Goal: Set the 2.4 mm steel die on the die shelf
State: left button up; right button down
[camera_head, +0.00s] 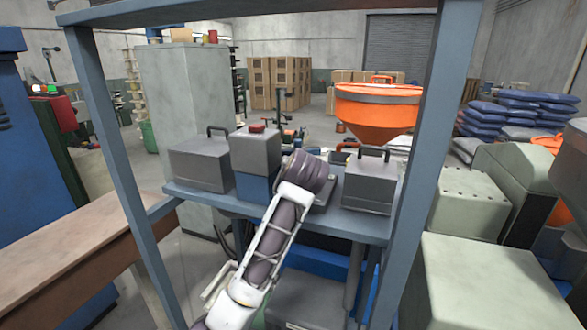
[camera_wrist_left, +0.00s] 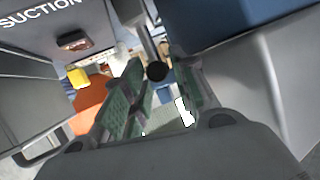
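I cannot make out the 2.4 mm steel die in either view. I cannot tell which surface is the die shelf; a blue-grey shelf (camera_head: 372,226) inside a metal frame carries several grey units. My left arm reaches up from below in the head view, its wrist in front of this shelf and hiding its middle; the fingers are hidden there. In the left wrist view my left gripper (camera_wrist_left: 158,92) has its green-padded fingers apart. A dark round knob-like thing (camera_wrist_left: 156,71) shows in the gap, seemingly beyond the fingers. My right gripper is not in view.
On the shelf stand a grey box with a handle (camera_head: 199,163), a grey-and-blue box with a red top (camera_head: 256,150) and another handled box (camera_head: 369,184). Frame posts (camera_head: 425,160) flank them. An orange hopper (camera_head: 378,108) is behind. A grey panel marked SUCTION (camera_wrist_left: 45,45) is close left in the wrist view.

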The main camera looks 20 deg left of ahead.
pick_arm(q)
jog(key=v, duration=0.9)
jog(key=shift+b, duration=0.4)
jog(key=shift+s+r, duration=0.1)
jog(key=shift+s, duration=0.05)
jog(key=shift+d, duration=0.1)
jog(key=shift+c, duration=0.2)
